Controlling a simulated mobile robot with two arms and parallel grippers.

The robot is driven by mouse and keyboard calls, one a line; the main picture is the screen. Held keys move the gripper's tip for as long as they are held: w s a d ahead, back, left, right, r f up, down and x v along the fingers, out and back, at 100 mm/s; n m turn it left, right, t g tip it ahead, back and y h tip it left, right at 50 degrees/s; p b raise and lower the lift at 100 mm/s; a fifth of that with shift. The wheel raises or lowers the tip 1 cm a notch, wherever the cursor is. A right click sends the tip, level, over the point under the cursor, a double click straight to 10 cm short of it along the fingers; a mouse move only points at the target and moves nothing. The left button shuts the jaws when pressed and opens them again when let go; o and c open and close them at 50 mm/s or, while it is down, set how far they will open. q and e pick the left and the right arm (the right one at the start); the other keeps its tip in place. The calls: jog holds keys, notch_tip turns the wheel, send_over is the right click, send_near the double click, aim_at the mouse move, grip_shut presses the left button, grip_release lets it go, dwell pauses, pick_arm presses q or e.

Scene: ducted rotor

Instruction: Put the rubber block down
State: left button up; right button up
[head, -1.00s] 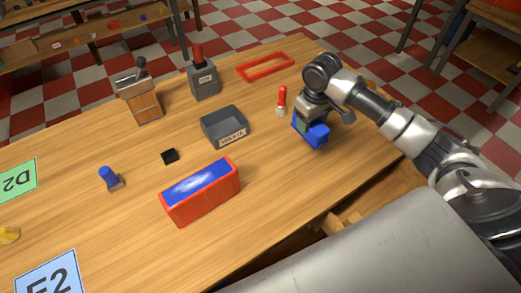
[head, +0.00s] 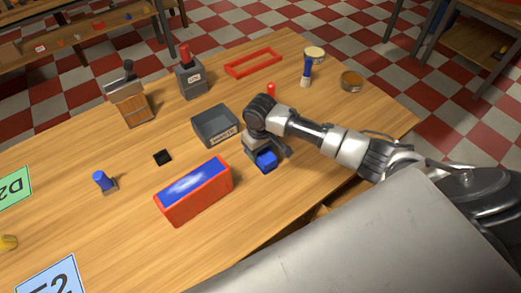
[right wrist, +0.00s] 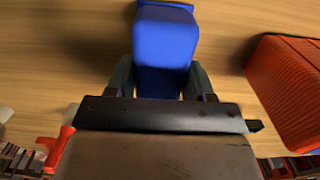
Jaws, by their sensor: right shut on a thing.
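A blue block (head: 265,161), which I take for the rubber block, is held in my right gripper (head: 264,153) over the right-middle of the wooden table (head: 130,215). In the right wrist view the blue block (right wrist: 165,40) stands out between the two fingers of my right gripper (right wrist: 161,78), which are shut on it. The wood is close behind it. I cannot tell if the block touches the table. My left gripper is out of view.
A red box with a blue top (head: 195,192) stands left of the held block. A grey tray (head: 216,127) is behind it. A small black piece (head: 162,157) and a blue-topped peg (head: 101,181) are farther left. A red frame (head: 253,63) lies at the back. Bare wood lies in front.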

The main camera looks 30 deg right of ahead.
jog(key=shift+w+f, duration=0.1)
jog(key=shift+f, duration=0.5)
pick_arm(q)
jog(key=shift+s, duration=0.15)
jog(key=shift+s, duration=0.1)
pick_arm(e)
jog(key=o, duration=0.8)
jog(key=shift+f, duration=0.1)
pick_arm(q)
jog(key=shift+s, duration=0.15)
pick_arm(e)
notch_tip(320, 180, up, 12)
jog(key=shift+r, duration=0.15)
